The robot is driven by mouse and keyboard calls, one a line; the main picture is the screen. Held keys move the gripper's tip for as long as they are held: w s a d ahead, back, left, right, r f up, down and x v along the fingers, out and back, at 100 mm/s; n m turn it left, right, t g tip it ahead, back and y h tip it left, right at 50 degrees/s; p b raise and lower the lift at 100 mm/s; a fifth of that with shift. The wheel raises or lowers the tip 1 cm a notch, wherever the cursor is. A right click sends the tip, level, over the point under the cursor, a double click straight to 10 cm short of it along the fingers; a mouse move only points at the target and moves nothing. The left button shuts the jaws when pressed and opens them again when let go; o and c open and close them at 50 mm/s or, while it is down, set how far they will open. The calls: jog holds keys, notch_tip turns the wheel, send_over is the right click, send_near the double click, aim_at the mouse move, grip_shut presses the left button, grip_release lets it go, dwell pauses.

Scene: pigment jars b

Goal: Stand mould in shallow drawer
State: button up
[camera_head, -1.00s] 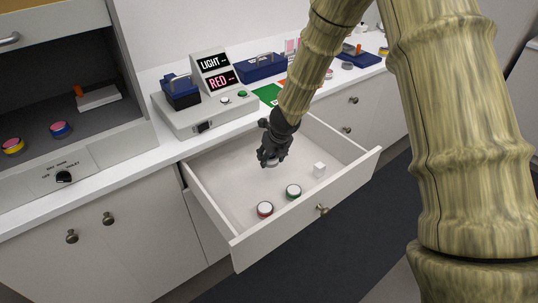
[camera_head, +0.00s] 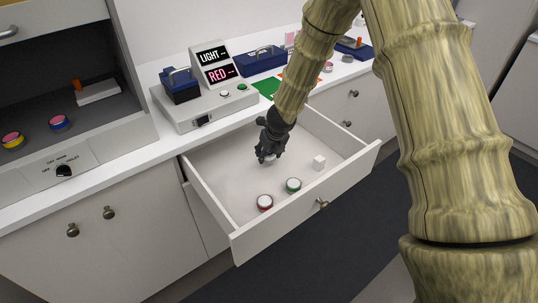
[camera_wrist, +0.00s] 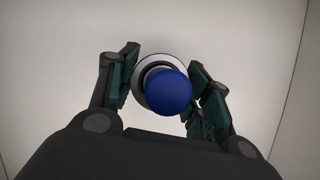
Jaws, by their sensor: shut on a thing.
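My gripper (camera_head: 266,154) points down into the open drawer (camera_head: 228,205), over its back half. It is shut on the mould, which shows in the wrist view as a round blue knob (camera_wrist: 168,92) above a pale grey round base (camera_wrist: 150,62). The fingers stand on either side of it, left and right. In the head view only a small pale part of the mould shows below the fingers. I cannot tell whether its base touches the drawer floor.
The drawer's left floor is clear. A console (camera_head: 204,108) with signs reading LIGHT and RED stands on the counter behind.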

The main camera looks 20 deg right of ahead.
jog(key=shift+f+b, duration=0.4)
jog(key=shift+f, duration=0.35)
jog(key=o, duration=1.2)
jog(key=shift+r+p, duration=0.4)
jog(key=shift+r, duration=0.2)
jog(key=p+v, duration=0.3)
jog(key=v, duration=0.9)
